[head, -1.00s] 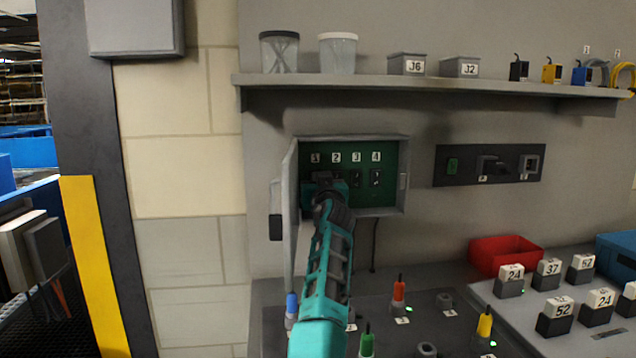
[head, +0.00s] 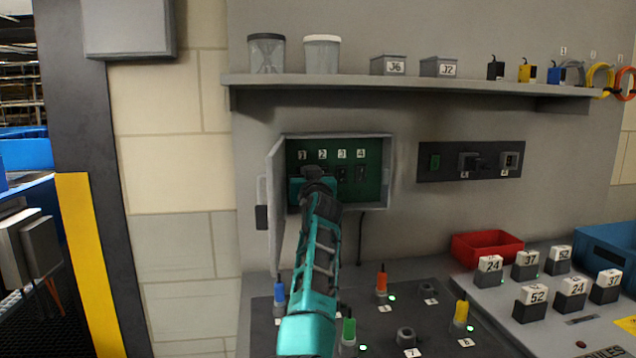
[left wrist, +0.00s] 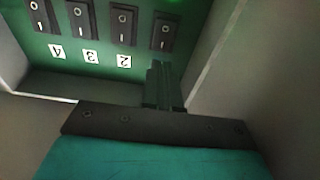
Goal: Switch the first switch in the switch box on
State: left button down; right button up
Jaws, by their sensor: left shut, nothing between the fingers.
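The grey switch box (head: 388,165) hangs on the wall with its door (head: 276,195) open to the left. Its green panel has a row of black rocker switches under labels 1 to 4. My left gripper (head: 308,188) reaches into its left part, below labels 1 and 2, hiding the switches there. In the left wrist view the panel appears upside down. The shut, empty fingers (left wrist: 162,85) point at the first switch (left wrist: 163,33), just short of it in the picture; contact cannot be told. They hide label 1. The switch's position is unclear. My right gripper is not in view.
A shelf (head: 420,85) with jars and small boxes runs above the box. A dark switch panel (head: 470,161) is to its right. Below are a console with coloured levers, a red bin (head: 486,246) and numbered blocks. The box's side wall (left wrist: 215,50) is close beside the fingers.

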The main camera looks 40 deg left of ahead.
pick_arm(q)
jog(key=r+v, duration=0.2)
jog(key=v, duration=0.8)
jog(key=shift+s+d+r, duration=0.15)
jog(key=shift+d+r, duration=0.1)
